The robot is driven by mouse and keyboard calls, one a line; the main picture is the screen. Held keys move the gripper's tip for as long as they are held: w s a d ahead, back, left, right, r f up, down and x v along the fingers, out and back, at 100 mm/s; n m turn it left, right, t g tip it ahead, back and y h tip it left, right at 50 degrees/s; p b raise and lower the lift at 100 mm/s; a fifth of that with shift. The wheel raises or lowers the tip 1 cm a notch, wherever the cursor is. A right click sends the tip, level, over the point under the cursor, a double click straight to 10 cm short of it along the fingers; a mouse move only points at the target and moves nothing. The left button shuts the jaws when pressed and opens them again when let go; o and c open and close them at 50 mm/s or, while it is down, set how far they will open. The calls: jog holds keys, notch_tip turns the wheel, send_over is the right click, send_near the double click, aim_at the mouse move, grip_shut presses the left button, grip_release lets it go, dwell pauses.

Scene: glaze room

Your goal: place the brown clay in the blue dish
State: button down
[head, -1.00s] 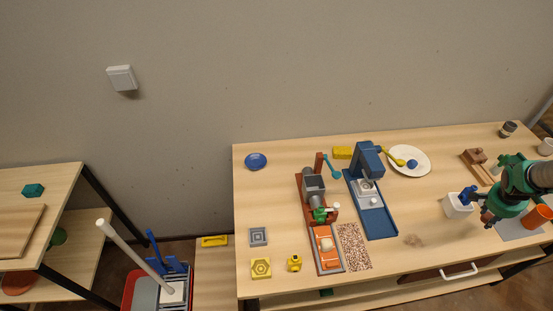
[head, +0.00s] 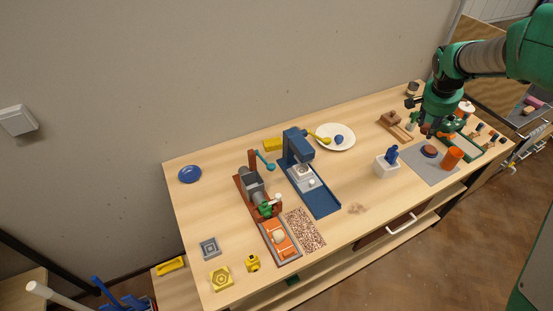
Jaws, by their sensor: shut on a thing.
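The blue dish (head: 190,174) lies empty near the back left corner of the table. My gripper (head: 428,133) is at the right side of the table, over the grey mat (head: 441,172), far from the dish. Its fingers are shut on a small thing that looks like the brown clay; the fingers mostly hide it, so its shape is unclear. A round dark brown piece (head: 429,151) shows just below the fingertips, over the mat.
An orange cylinder (head: 452,157) and a white pot (head: 386,166) stand near my gripper. A blue press (head: 312,185), an orange-based machine (head: 265,210) and a white plate (head: 335,137) with a blue ball stand between it and the dish. Table around the dish is clear.

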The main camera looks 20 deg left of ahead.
jog(key=s+a+n+y+p, duration=0.15)
jog(key=s+a, duration=0.25)
jog(key=a, duration=1.5)
jog(key=s+a+n+b, duration=0.1)
jog(key=s+a+n, duration=0.3)
jog(key=a, duration=1.5)
jog(key=s+a+n+y+p, duration=0.15)
jog(key=s+a+n, duration=0.25)
jog(key=s+a, duration=2.4)
notch_tip(320, 180, down, 18)
jog(key=shift+w+a+y, duration=0.2)
jog(key=shift+a+y, duration=0.2)
jog(key=shift+m+b, duration=0.55)
jog(key=shift+b, duration=0.65)
jog(key=w+a, duration=0.3)
jog(key=a, duration=0.1)
jog(key=w+a+f, duration=0.1)
jog(key=w+a, duration=0.2)
jog(key=a, duration=0.1)
jog(key=w+a, duration=0.3)
jog(key=a, duration=0.2)
jog(key=shift+w+f, duration=0.15)
jog(key=shift+f, duration=0.05)
